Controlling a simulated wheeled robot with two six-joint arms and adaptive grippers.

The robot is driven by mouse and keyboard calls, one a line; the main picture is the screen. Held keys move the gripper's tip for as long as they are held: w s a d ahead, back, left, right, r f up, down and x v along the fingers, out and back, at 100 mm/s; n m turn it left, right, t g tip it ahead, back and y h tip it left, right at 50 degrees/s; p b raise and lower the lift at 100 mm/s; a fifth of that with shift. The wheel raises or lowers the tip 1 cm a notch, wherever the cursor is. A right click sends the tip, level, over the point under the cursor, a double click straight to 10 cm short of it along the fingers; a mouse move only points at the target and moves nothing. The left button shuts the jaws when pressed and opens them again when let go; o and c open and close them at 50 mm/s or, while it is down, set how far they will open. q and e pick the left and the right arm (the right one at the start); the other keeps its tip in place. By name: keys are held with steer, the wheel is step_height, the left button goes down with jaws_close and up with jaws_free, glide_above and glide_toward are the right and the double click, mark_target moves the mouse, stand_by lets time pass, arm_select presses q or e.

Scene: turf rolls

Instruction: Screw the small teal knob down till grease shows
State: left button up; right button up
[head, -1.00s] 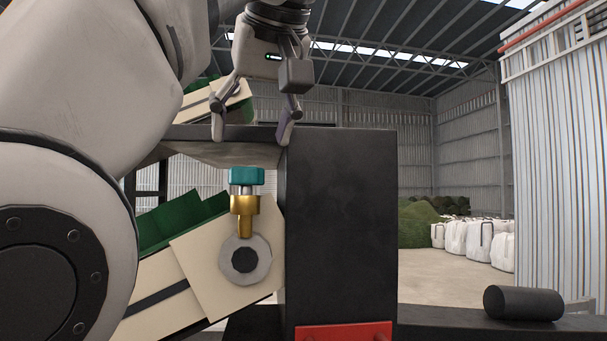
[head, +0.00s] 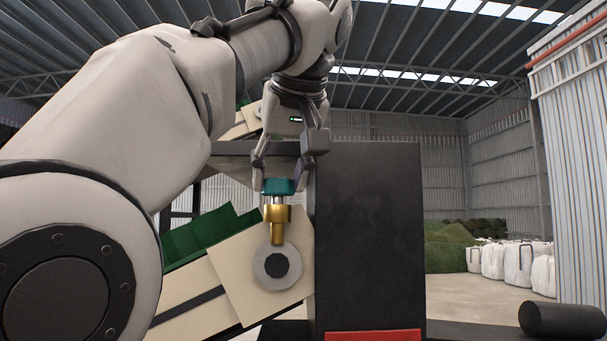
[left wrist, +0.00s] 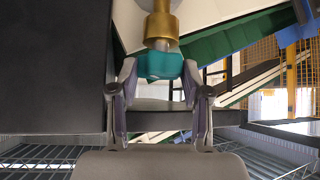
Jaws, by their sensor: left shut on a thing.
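The small teal knob (head: 279,186) sits on top of a silver stem above a brass fitting (head: 277,213). The fitting stands upright over a round grey bearing on the cream conveyor side. My left gripper (head: 281,180) comes down from above and is shut on the teal knob, with a finger at each side. The left wrist view shows the knob (left wrist: 160,65) between the two fingers, with the brass fitting (left wrist: 159,28) beyond it. A short length of silver stem shows between knob and brass. No grease is visible. My right gripper is not in view.
A tall dark post (head: 368,240) stands close on the right of the knob. The cream conveyor side (head: 229,272) with a green belt slopes behind and below. A dark roller (head: 562,320) lies at the lower right. White bulk bags stand far back.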

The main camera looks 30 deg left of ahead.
arm_select(q)
steer(key=shift+f, duration=0.15)
steer(key=shift+a+m+t+h+b, duration=0.15)
steer(key=shift+m+t+h+b, duration=0.15)
steer(key=shift+m+b, duration=0.35)
steer(key=shift+a+m+t+h+b, duration=0.1)
steer(key=shift+m+t+h+b, duration=0.4)
steer(key=shift+m+h+b, duration=0.35)
steer(key=shift+s+a+m+t+h+b, duration=0.15)
steer(key=shift+m+t+h+b, duration=0.15)
steer(key=shift+m+h, duration=0.65)
steer(key=shift+a+m+h, duration=0.1)
steer(key=shift+m+h, duration=0.2)
steer(key=shift+m, duration=0.85)
